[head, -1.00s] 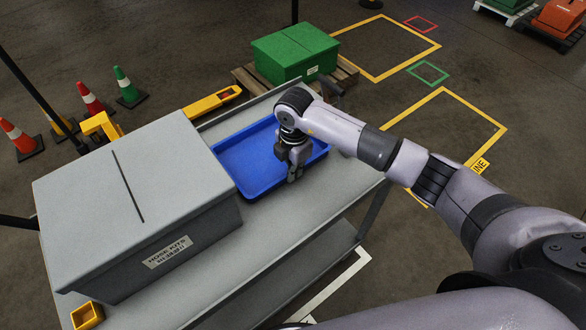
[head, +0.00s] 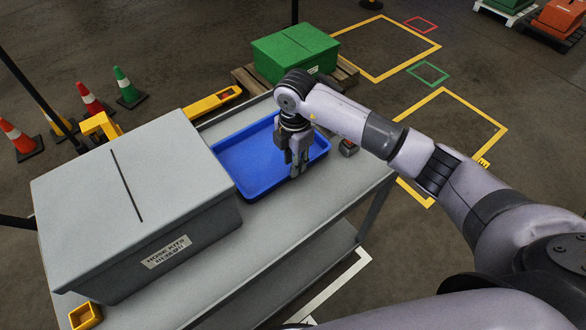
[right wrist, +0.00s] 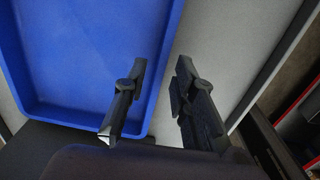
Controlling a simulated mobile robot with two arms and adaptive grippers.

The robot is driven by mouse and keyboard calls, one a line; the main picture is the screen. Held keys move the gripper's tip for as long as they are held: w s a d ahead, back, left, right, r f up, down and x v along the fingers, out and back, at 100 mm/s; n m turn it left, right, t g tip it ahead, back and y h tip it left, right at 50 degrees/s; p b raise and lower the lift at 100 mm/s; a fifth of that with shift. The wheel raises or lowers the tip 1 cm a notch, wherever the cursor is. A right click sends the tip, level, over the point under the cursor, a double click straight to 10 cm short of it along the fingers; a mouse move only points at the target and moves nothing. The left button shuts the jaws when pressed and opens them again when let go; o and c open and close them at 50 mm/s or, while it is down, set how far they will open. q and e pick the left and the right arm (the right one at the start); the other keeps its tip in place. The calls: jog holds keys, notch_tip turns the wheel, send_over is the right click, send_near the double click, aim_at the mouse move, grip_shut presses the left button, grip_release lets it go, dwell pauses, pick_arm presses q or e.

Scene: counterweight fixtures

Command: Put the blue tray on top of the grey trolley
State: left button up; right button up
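The blue tray (head: 240,170) lies flat and empty on the top of the grey trolley (head: 270,222), right of a grey lidded box. My right gripper (head: 298,164) points down at the tray's right-hand end, near its front corner. In the right wrist view, the open fingers (right wrist: 160,75) stand on either side of the line of the tray's rim (right wrist: 168,65): one over the blue side, one over the grey top. I cannot tell whether they touch the rim. My left gripper is not in view.
The grey box (head: 130,200) fills the trolley's left part, with a small yellow bin (head: 85,316) in front. A small dark and red thing (head: 347,147) lies right of the tray. A green crate (head: 295,55) stands behind. Bare trolley top lies in front of the tray.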

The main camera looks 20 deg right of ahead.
notch_tip(320, 180, up, 8)
jog(key=b, duration=0.1)
jog(key=shift+s, duration=0.1)
dwell(0.5)
